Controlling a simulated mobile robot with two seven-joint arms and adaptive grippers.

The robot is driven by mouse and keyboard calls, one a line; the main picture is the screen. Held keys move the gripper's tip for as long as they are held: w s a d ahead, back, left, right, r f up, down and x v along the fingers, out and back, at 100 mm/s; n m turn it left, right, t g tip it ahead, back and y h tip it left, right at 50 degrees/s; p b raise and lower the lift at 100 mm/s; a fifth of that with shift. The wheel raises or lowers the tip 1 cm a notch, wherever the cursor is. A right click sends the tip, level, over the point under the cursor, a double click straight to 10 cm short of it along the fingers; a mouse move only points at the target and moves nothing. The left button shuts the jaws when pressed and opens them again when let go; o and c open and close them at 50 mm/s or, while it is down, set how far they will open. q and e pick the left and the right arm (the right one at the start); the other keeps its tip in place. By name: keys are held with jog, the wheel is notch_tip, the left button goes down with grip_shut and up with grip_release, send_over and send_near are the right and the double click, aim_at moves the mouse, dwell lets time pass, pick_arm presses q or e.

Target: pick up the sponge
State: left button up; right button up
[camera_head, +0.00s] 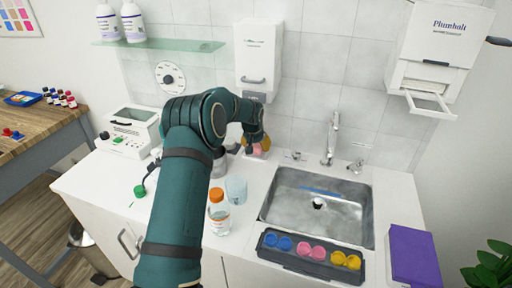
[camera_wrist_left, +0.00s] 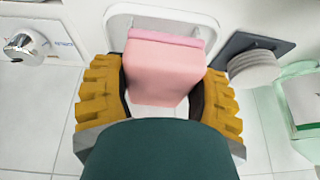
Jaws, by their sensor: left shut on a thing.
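The sponge is a pink block with a darker pink top edge (camera_wrist_left: 165,72); in the head view only a small pink part (camera_head: 257,151) shows below my left gripper (camera_head: 256,145). In the wrist view the yellow ridged fingers of my left gripper (camera_wrist_left: 160,92) are on either side of the sponge and shut on it. The head view does not show clearly whether the sponge touches anything below. My arm hides part of the counter. My right gripper is in neither view.
A steel sink (camera_head: 315,205) lies right of the gripper, with a tap (camera_head: 331,140) behind it. A wall dispenser (camera_head: 258,55) hangs above. An orange-capped bottle (camera_head: 218,212) and a clear glass (camera_head: 236,190) stand near my arm. A dark tray (camera_head: 262,252) is in front of the sink.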

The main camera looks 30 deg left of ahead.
pick_arm(q)
jog(key=s+d, duration=0.4)
jog(key=d, duration=1.3)
jog(key=shift+d+p, duration=0.25)
jog(key=shift+p, duration=0.05)
jog(key=shift+o, duration=0.2)
jog(key=shift+s+f, duration=0.1)
